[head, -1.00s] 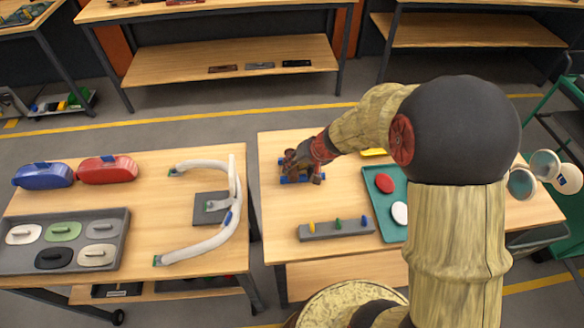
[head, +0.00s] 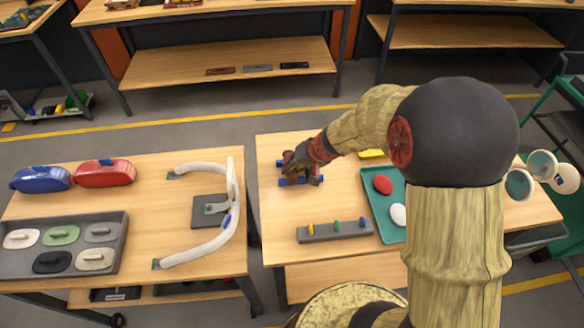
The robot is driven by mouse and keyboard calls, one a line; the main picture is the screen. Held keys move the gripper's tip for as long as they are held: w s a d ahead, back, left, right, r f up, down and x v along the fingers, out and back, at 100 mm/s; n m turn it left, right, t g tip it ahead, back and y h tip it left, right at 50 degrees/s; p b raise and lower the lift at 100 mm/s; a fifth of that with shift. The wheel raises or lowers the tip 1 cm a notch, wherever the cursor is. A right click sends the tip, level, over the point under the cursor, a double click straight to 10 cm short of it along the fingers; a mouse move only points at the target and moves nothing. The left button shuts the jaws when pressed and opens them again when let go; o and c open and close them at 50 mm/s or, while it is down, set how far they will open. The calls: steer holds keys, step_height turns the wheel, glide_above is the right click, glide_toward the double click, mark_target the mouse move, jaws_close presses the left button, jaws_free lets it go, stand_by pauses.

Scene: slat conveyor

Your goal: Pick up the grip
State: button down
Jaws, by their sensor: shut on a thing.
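My gripper (head: 299,165) is low over the far left part of the right-hand table. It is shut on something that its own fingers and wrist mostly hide. Blue parts (head: 287,182) show around and under the fingers, at table level. I cannot tell whether the held thing is the grip, or whether it touches the table. Several handle-shaped pieces, among them a green one (head: 62,235), lie in a grey tray (head: 125,246) on the left table, far from my gripper.
A grey block (head: 335,231) with small coloured pegs stands in front of my gripper. A teal tray (head: 392,228) with a red and a white disc lies to the right. A white curved frame (head: 227,215) stands on the left table. A gap separates the tables.

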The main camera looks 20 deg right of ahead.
steer(key=shift+r, duration=0.45)
step_height(320, 180, up, 2)
steer(key=shift+r+p, duration=0.2)
steer(key=shift+p, duration=0.35)
steer(key=s+d+r+p, duration=0.2)
steer(key=s+d+r, duration=0.3)
steer(key=s+r, duration=0.4)
steer(key=s, duration=0.4)
steer(key=shift+r, duration=0.25)
steer(key=shift+d, duration=0.1)
steer(key=c, duration=2.1)
jaws_free()
steer(key=c, duration=0.5)
